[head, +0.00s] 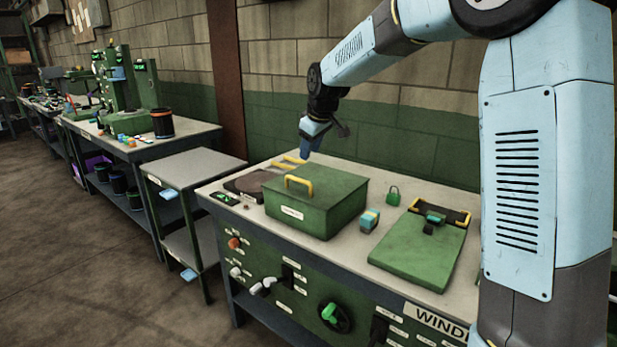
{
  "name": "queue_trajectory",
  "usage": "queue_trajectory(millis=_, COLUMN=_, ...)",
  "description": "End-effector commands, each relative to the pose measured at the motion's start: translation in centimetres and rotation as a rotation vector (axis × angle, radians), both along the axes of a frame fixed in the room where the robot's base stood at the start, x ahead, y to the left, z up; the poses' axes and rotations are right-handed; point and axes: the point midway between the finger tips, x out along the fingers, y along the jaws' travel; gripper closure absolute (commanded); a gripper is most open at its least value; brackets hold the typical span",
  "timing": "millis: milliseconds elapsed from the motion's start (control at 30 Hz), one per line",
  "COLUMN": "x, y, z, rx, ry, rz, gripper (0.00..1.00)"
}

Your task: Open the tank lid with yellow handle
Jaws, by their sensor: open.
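A green box-shaped tank (315,205) stands on the workbench, with a small label on its front. A yellow handle (299,186) stands up from its lid, and the lid lies flat and shut on the tank. My gripper (311,146) hangs in the air above and behind the tank, apart from the handle. It is small in the picture. It is open, and I see nothing held in it.
More yellow bars (289,162) show behind the tank, beside a dark brown plate (249,184). Knobs line the bench front (285,280).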

Motion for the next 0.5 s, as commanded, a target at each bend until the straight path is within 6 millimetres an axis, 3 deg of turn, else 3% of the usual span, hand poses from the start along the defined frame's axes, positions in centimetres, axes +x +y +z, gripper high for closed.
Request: queue_trajectory(millis=500, x=3.3, y=1.7, z=-8.2, rx=-0.001, ry=0.002, rz=-0.001, gripper=0.6)
